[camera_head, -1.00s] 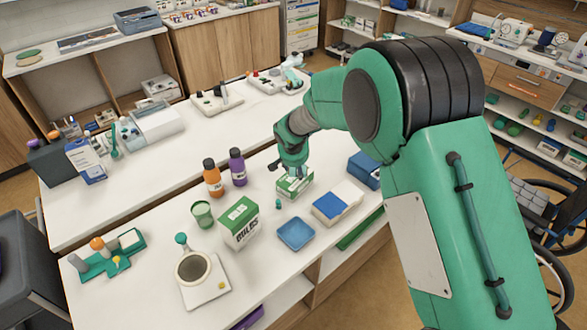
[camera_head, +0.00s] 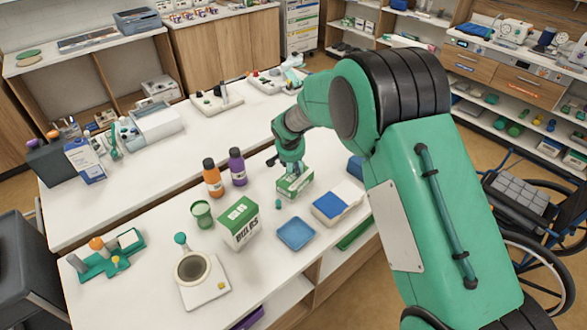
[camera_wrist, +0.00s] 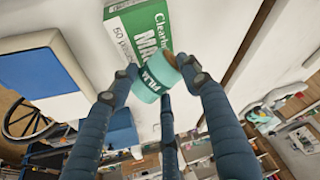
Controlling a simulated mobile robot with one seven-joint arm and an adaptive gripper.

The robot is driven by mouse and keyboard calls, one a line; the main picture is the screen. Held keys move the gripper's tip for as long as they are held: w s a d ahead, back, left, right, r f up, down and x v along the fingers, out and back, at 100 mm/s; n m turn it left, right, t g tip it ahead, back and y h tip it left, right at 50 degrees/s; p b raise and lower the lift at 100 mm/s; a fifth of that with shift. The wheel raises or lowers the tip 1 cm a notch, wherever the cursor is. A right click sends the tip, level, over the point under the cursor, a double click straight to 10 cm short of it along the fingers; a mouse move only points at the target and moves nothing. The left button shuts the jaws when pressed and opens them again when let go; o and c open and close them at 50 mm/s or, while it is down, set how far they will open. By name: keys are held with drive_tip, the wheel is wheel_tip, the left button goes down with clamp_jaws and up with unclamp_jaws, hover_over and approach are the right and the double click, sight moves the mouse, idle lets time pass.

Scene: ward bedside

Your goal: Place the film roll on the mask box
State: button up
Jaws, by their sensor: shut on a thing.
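The film roll (camera_wrist: 147,80) is a short teal cylinder with a label and a brown core end, seen in the wrist view. My gripper (camera_wrist: 160,86) is shut on it, with its dark blue fingers around the roll. The mask box (camera_wrist: 138,28) is green and white with printed text, and lies just beyond the roll, which overlaps its near edge in the picture. In the head view my gripper (camera_head: 290,167) is directly over the mask box (camera_head: 295,187) on the white table. The roll is mostly hidden there, and I cannot tell whether it touches the box.
Orange (camera_head: 213,178) and purple (camera_head: 237,167) bottles stand left of the box. A bulbs box (camera_head: 239,222), green cup (camera_head: 202,213), blue tray (camera_head: 296,233), blue-and-white box (camera_head: 337,203) and scale (camera_head: 196,277) stand nearby. A small teal item (camera_head: 278,204) sits in front of the mask box.

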drive_tip(key=shift+f, duration=0.9)
drive_tip(key=shift+f, duration=0.1)
drive_tip(key=o, duration=1.2)
drive_tip(key=shift+b, duration=0.3)
drive_tip(key=shift+r, duration=0.4)
drive_tip(key=p+v, duration=0.2)
drive_tip(key=v, duration=0.9)
drive_tip(key=shift+s+r, duration=0.2)
drive_tip(key=shift+r, duration=0.1)
